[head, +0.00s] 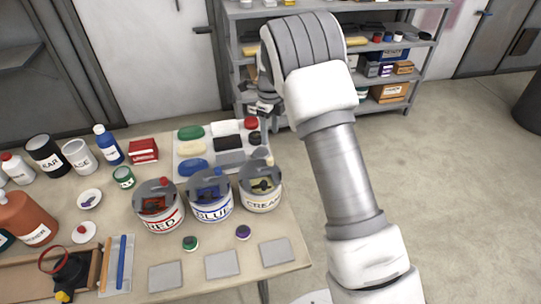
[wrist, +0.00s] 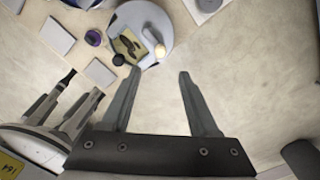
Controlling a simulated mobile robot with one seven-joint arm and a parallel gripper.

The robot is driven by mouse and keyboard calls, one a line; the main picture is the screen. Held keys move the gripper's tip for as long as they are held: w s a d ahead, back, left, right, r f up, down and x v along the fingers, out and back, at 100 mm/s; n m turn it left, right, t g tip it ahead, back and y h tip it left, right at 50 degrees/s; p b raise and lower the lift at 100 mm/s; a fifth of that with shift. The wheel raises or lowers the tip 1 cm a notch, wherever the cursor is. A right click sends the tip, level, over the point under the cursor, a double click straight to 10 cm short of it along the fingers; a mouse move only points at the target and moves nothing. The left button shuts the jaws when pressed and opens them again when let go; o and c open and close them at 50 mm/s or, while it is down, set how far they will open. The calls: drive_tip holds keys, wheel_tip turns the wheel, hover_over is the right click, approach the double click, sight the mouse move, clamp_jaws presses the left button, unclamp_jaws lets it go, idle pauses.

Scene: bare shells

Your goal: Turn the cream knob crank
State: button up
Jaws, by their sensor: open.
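The can labelled CREAM (head: 262,201) stands at the right end of a row of three paint cans on the table. A pale cream knob (head: 261,153) shows at its grey top. In the wrist view the cream knob (wrist: 160,50) sits at the lower right rim of the grey round top (wrist: 157,15). My gripper (wrist: 160,73) is open and empty. Its fingertips appear just below the knob, one to each side, with the knob not between them. In the head view my gripper (head: 263,106) is partly hidden by my arm.
The RED can (head: 160,220) and BLUE can (head: 211,212) stand to the left. Small round jars and grey square plates (head: 222,264) lie in front. A tray of coloured blocks (head: 181,168) is behind. A loaded shelf (head: 413,46) stands at the back. Floor on the right is clear.

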sight(270, 159)
wheel_tip(270, 159, down, 11)
drive_tip(key=shift+f+p, duration=0.2)
drive_tip(key=shift+p, duration=0.5)
drive_tip(key=shift+c, duration=0.3)
clamp_jaws()
